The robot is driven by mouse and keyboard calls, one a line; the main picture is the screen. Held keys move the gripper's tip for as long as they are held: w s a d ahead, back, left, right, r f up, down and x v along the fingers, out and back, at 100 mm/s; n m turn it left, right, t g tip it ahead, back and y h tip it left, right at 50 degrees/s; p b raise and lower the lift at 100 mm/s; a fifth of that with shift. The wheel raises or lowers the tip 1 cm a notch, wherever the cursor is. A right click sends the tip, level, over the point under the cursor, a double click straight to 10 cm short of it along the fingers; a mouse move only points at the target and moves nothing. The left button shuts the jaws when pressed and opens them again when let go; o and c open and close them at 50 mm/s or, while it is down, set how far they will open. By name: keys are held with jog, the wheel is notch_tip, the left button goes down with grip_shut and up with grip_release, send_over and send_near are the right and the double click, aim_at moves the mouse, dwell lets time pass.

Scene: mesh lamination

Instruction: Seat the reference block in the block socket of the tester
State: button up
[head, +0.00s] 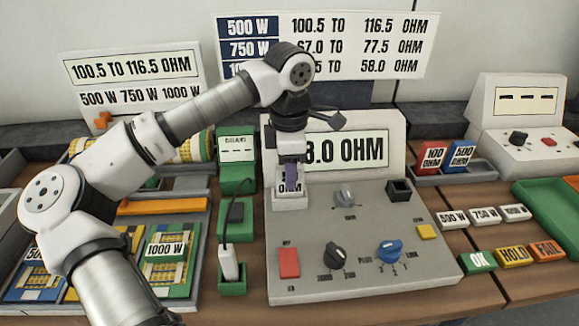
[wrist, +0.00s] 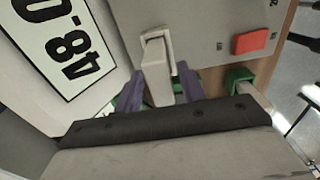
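My gripper (wrist: 160,78), with purple fingers, is over the back left of the grey tester (head: 375,255). It is closed around a pale block (wrist: 158,85), which I take to be the reference block; in the head view a purple finger partly covers it. A pale U-shaped frame (wrist: 173,55) stands around or just beyond the block's far end, seemingly the block socket. A white piece with an OHM label shows below the fingers in the head view (head: 290,201). I cannot tell whether the block is fully down. The display (wrist: 68,40) reads 48.0 OHM.
A black square fixture (head: 399,190), knobs and a red button (head: 289,262) stand on the tester. A green holder (head: 232,282) with a cabled probe is at its left. A rack with red (head: 431,158) and blue (head: 461,156) blocks is at right. My arm crosses the left side.

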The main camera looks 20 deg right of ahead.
jog(key=shift+r, duration=0.15)
notch_tip(320, 180, up, 12)
jog(key=shift+r+b, duration=0.1)
jog(key=shift+b, duration=0.25)
dwell(0.3)
dwell(0.3)
